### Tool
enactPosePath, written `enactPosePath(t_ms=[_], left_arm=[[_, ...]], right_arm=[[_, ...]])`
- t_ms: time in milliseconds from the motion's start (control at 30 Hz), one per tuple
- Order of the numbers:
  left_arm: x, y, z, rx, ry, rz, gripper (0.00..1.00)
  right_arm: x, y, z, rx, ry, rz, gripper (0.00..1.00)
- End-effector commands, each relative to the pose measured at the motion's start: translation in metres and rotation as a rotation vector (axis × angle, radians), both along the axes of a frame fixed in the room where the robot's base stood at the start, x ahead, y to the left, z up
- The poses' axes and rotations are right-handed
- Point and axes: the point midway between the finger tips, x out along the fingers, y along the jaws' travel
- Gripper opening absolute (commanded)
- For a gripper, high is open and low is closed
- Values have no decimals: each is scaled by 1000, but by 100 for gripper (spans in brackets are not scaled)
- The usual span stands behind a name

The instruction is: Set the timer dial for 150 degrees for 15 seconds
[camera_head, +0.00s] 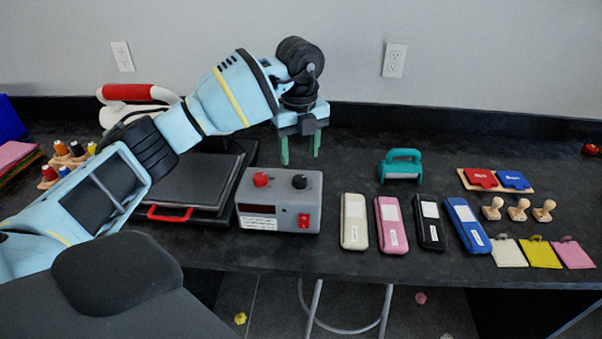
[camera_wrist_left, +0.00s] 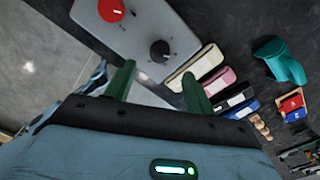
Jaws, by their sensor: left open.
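The grey control box (camera_head: 279,190) stands on the black counter with a red dial (camera_head: 261,179) on its left and a black dial (camera_head: 299,181) on its right. Its front has a dark display and a red switch (camera_head: 304,221). My left gripper (camera_head: 300,148) is open and empty, fingers pointing down, above and behind the black dial. In the left wrist view the fingers (camera_wrist_left: 158,88) are apart, with the black dial (camera_wrist_left: 160,51) beyond the gap and the red dial (camera_wrist_left: 111,10) farther left. My right gripper is not in view.
A heat press with a red handle (camera_head: 170,214) adjoins the box's left side. Several slim cases, including a cream one (camera_head: 354,222), lie to the right. A teal tool (camera_head: 401,166) stands behind them. Stamps and coloured tags lie farther right.

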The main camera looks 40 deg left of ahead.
Motion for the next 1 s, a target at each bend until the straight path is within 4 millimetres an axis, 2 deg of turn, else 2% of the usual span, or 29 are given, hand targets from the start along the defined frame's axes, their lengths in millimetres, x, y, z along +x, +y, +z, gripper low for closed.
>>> enactPosePath(t_ms=[200, 400, 567, 833, 1000], left_arm=[[-1, 0, -34, 0, 4, -1, 54], [-1, 0, -59, -1, 3, -2, 54], [0, 0, -68, -1, 0, -2, 54], [0, 0, -69, -1, 0, -2, 54], [0, -1, -69, -1, 0, -3, 33]], right_arm=[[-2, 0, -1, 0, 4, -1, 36], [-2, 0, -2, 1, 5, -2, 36], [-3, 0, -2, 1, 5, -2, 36], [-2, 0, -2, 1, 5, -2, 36], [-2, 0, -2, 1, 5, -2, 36]])
